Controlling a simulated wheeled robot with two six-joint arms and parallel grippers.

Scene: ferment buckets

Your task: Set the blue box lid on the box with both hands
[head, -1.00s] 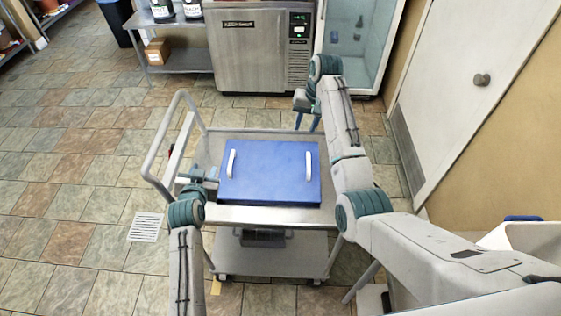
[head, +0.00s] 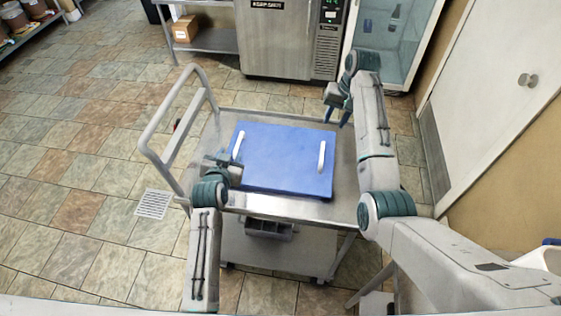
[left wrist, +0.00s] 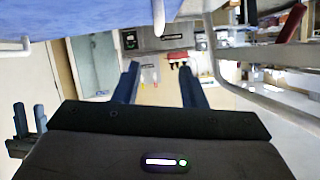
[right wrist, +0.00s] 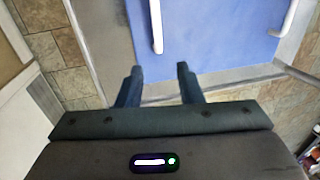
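The blue lid (head: 283,158) lies flat on the top of a metal cart, with a white handle (head: 238,147) on its left and another (head: 321,157) on its right. No separate box can be made out; whether one is under the lid is hidden. My left gripper (head: 212,165) is beside the lid's left edge, apart from the handle. In the left wrist view its fingers (left wrist: 160,85) are spread and empty. My right gripper (head: 337,118) is above the lid's far right corner. Its fingers (right wrist: 155,87) are spread and empty, with the lid (right wrist: 210,30) beyond them.
The cart (head: 345,185) has a raised push handle (head: 172,125) at its left and a dark item (head: 268,228) on its lower shelf. A steel appliance (head: 290,40) and a glass-front cabinet (head: 400,35) stand behind. A white door (head: 495,90) is at the right.

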